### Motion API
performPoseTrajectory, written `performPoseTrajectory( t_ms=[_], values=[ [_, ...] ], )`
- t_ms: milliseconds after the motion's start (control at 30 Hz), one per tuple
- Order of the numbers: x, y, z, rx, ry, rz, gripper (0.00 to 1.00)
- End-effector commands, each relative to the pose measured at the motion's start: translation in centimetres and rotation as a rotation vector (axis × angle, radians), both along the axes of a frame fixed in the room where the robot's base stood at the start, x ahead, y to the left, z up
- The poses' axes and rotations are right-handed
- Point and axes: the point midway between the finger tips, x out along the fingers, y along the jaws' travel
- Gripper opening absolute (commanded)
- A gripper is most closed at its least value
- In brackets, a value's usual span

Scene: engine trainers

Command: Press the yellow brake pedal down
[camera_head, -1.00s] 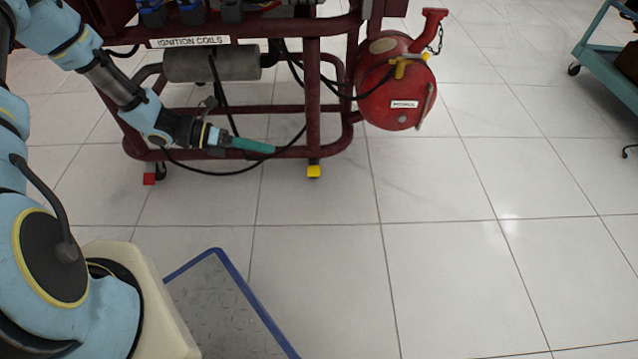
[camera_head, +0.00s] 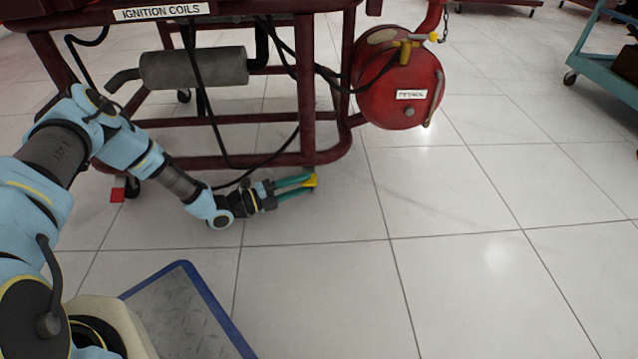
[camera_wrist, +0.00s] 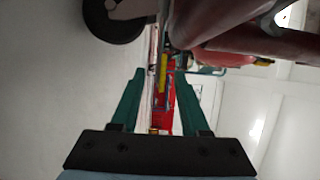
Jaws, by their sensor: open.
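The yellow brake pedal (camera_head: 312,181) is at the foot of the dark red engine stand (camera_head: 309,90), low near the floor. My gripper (camera_head: 306,185) is open, its two green fingers reaching right at the pedal's height. Their tips are at the pedal, one above and one below it in the head view; I cannot tell if they touch it. In the wrist view my gripper (camera_wrist: 160,74) has its fingers apart, with a yellow strip (camera_wrist: 163,72), likely the pedal, in the gap between them.
A red pedal (camera_head: 118,189) and caster are at the stand's left foot. A red petrol tank (camera_head: 400,85) hangs at the stand's right. The wrist view shows a dark wheel (camera_wrist: 112,20) and a stand tube (camera_wrist: 235,30) close by.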

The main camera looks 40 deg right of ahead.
Motion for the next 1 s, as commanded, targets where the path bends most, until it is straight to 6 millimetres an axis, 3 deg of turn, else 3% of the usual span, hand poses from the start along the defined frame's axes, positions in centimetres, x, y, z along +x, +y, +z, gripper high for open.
performPoseTrajectory(
  t_ms=[100, 300, 733, 1000],
  values=[
    [-0.7, -2.2, -0.4, -0.001, -0.003, -0.004, 0.45],
    [-1.4, -4.7, -0.2, -0.001, -0.004, -0.002, 0.45],
    [-1.7, -5.5, 0.0, 0.000, -0.002, 0.000, 0.45],
    [-1.7, -5.5, 0.0, 0.000, -0.002, -0.001, 0.15]
  ],
)
